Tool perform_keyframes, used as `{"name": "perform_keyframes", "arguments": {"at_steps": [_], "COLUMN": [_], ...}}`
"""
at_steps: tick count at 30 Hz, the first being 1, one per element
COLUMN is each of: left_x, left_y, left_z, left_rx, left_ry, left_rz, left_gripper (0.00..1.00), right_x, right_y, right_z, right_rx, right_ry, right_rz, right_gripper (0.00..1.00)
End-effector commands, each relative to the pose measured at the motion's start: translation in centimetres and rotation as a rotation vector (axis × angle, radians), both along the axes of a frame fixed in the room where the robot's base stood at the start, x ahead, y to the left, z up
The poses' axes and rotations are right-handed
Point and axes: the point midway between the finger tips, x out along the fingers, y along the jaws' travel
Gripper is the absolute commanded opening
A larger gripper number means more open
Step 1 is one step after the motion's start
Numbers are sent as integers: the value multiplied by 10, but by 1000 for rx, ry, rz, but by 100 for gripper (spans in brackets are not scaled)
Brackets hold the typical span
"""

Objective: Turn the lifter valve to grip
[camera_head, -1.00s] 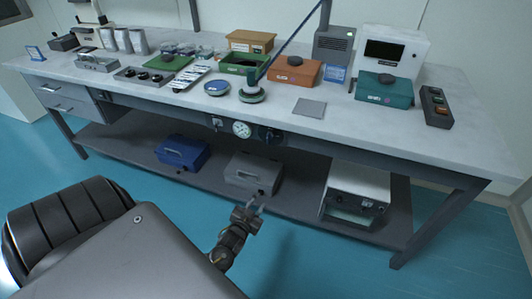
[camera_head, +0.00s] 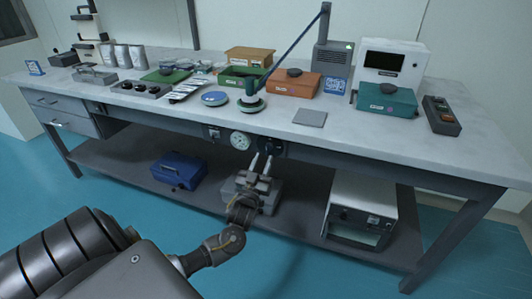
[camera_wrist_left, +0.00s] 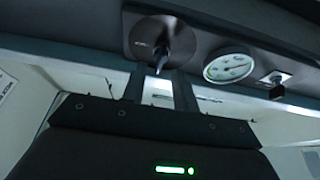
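The lifter valve (camera_head: 272,148) is a dark round plate with a black lever on the bench's front rail, right of a white gauge (camera_head: 240,140). In the left wrist view the valve plate (camera_wrist_left: 148,36) is at the top, its lever (camera_wrist_left: 162,55) pointing down in the picture. My left gripper (camera_head: 261,162) is just below and in front of the valve, fingers pointing up at it. In the wrist view its two fingers (camera_wrist_left: 160,88) are apart, with the lever tip between them in the picture; I cannot tell whether they touch it. My right gripper is not in view.
A small switch (camera_head: 214,132) sits left of the gauge. The bench top (camera_head: 345,135) overhangs the rail. On the lower shelf are a blue box (camera_head: 180,170), a grey box (camera_head: 268,198) behind my gripper, and a white instrument (camera_head: 360,208). The floor in front is clear.

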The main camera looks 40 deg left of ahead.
Motion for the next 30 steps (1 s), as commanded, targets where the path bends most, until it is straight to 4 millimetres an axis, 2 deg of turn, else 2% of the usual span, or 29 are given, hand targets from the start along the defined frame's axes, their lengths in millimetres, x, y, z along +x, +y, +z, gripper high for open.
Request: {"name": "perform_keyframes", "arguments": {"at_steps": [3, 7, 19, 26, 30], "left_x": [17, 28, 34, 34, 34], "left_y": [6, 9, 12, 12, 12], "left_z": [8, 12, 14, 14, 14], "left_rx": [2, 1, 0, 0, 0], "left_ry": [-1, 0, 2, 1, 1], "left_rz": [-1, -1, -1, -1, -1], "left_gripper": [29, 29, 29, 0, 0], "right_x": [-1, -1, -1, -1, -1], "right_y": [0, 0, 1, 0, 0], "right_z": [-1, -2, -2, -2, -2], "right_rx": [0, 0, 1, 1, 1], "right_ry": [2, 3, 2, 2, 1], "right_rz": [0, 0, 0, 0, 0], "right_gripper": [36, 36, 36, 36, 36]}}
